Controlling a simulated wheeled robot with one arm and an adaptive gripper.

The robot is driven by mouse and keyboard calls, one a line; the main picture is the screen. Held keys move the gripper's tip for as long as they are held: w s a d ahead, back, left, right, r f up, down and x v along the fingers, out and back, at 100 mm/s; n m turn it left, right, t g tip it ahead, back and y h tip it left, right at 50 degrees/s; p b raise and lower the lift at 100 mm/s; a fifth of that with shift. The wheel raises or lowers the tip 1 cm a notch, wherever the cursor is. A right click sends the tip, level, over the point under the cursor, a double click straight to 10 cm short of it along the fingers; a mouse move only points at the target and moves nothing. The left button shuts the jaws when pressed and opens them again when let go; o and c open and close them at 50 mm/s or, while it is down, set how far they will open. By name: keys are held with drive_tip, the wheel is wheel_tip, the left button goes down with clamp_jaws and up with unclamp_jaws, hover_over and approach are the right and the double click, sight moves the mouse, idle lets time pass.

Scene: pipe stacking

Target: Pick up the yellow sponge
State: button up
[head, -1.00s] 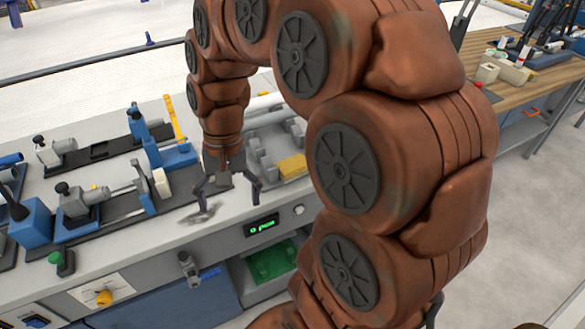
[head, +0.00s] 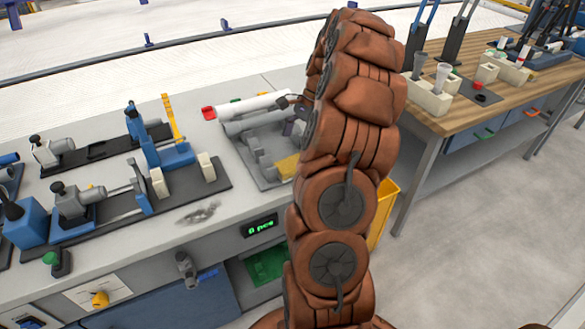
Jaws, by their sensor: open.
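The yellow sponge (head: 287,166) appears to be the yellow block in the front right part of a grey tray (head: 262,178) on the bench. My arm hides its right end. My gripper (head: 291,104) shows only in part at the left edge of my arm, above the back of the tray and near the right end of a white pipe. It is open and apart from the yellow block. The arm hides the rest of it.
The white pipe (head: 250,106) has a red end (head: 208,113) at its left. Blue and grey clamp fixtures (head: 165,155) stand left of the tray. A wooden table (head: 500,85) with white holders is at the right. A yellow bin (head: 386,205) stands below, behind my arm.

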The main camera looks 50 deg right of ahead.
sight(293, 163)
drive_tip(key=shift+s+d+f, duration=0.1)
drive_tip(key=shift+d+f, duration=0.1)
drive_tip(key=shift+d, duration=0.2)
drive_tip(key=shift+f, duration=0.2)
drive_tip(key=shift+s+p+x, duration=0.15)
drive_tip(key=shift+p+x, duration=0.45)
drive_tip(key=shift+x, duration=1.05)
drive_tip(key=shift+s+p+x, duration=0.15)
drive_tip(key=shift+p+x, duration=0.4)
drive_tip(key=shift+x, duration=1.1)
drive_tip(key=shift+w+a+f, duration=0.15)
drive_tip(key=shift+a+f, duration=0.05)
drive_tip(key=shift+f, duration=0.2)
drive_tip(key=shift+f, duration=0.25)
drive_tip(key=c, duration=1.1)
drive_tip(key=shift+c, duration=0.2)
drive_tip(key=shift+r, duration=0.1)
